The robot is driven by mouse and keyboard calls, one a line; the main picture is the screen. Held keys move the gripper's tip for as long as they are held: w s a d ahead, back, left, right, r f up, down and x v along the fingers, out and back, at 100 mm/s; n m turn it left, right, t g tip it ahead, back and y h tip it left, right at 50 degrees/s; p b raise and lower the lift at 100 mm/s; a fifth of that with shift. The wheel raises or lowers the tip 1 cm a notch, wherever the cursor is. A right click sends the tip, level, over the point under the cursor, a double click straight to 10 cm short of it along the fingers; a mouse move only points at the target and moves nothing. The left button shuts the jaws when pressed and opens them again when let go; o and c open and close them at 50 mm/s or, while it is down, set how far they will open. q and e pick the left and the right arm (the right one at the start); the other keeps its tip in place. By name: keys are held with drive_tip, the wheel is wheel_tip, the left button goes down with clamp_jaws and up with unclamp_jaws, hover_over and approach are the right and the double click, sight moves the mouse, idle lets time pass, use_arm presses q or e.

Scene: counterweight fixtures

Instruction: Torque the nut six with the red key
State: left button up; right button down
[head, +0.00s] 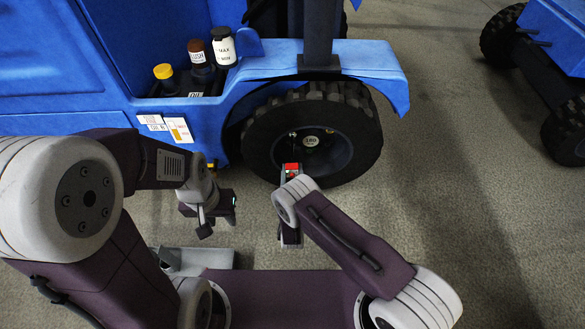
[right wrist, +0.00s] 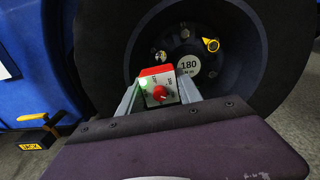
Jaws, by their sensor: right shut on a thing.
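The red key (right wrist: 158,88), a small box with a red top, a pale face and a red knob, sits between the fingers of my right gripper (right wrist: 160,98), which is shut on it. A green glow shows at its left side. In the head view the key (head: 291,168) is in front of the wheel hub. The wheel (head: 312,132) shows a few nuts around a "180 N m" label (right wrist: 187,66); one carries a yellow pointer (right wrist: 211,44). I cannot tell which is nut six; the key hides part of the hub. My left gripper (head: 205,222) hangs left of the wheel; its fingers are unclear.
The blue vehicle (head: 60,70) holds several bottles (head: 208,60) in a recess above white labels (head: 165,127). A yellow and black part marked "JACK" (right wrist: 38,138) is at left in the right wrist view. Another blue vehicle (head: 550,40) stands at right, with clear floor (head: 450,150) between.

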drive_tip(key=shift+s+p, duration=0.75)
drive_tip(key=shift+s, duration=1.05)
drive_tip(key=s+p, duration=0.1)
drive_tip(key=s, duration=0.2)
